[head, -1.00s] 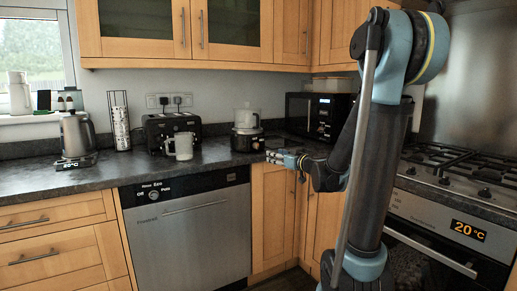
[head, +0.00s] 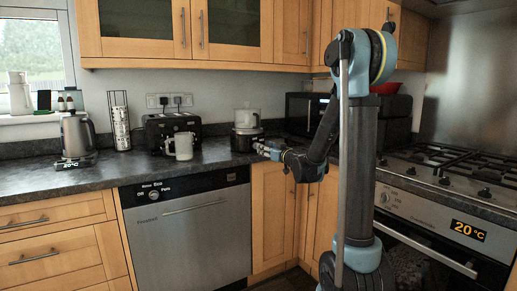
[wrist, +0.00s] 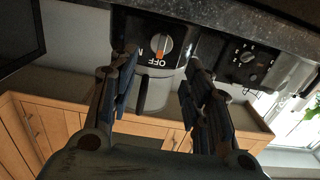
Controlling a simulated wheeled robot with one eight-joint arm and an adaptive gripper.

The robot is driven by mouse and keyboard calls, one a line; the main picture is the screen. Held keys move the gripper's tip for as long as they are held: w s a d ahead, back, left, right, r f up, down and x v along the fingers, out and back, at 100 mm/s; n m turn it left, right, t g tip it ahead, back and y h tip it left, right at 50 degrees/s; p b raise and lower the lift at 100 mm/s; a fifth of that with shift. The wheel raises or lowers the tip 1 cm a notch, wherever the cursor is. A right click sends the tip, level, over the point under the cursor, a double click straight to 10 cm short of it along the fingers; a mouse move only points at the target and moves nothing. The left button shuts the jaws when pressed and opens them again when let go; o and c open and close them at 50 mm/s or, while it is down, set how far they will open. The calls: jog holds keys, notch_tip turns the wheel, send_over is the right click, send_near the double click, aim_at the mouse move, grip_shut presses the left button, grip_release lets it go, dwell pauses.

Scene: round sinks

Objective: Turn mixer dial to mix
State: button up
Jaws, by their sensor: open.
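The mixer (head: 246,142) stands on the counter right of the toaster, with a white bowl on a black base. The dial's orange mark points to the word OFF. Another label beside it is partly hidden by a finger. My gripper (wrist: 162,68) is open, with its fingers either side of the dial and no clear contact. In the head view my gripper (head: 262,149) is small, just in front of the mixer's lower right side.
The toaster (head: 168,130) with its own dial stands left of the mixer, a light mug (head: 182,147) before it. A kettle (head: 76,135) is farther left. A dark microwave (head: 303,112) is behind my arm. The hob (head: 450,165) is at the right.

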aim_at(256, 146)
jog(key=x, duration=0.7)
jog(key=shift+w+a, duration=0.15)
jog(key=c, duration=0.9)
jog(key=shift+a, duration=0.2)
jog(key=shift+c, duration=0.2)
jog(key=shift+d, duration=0.15)
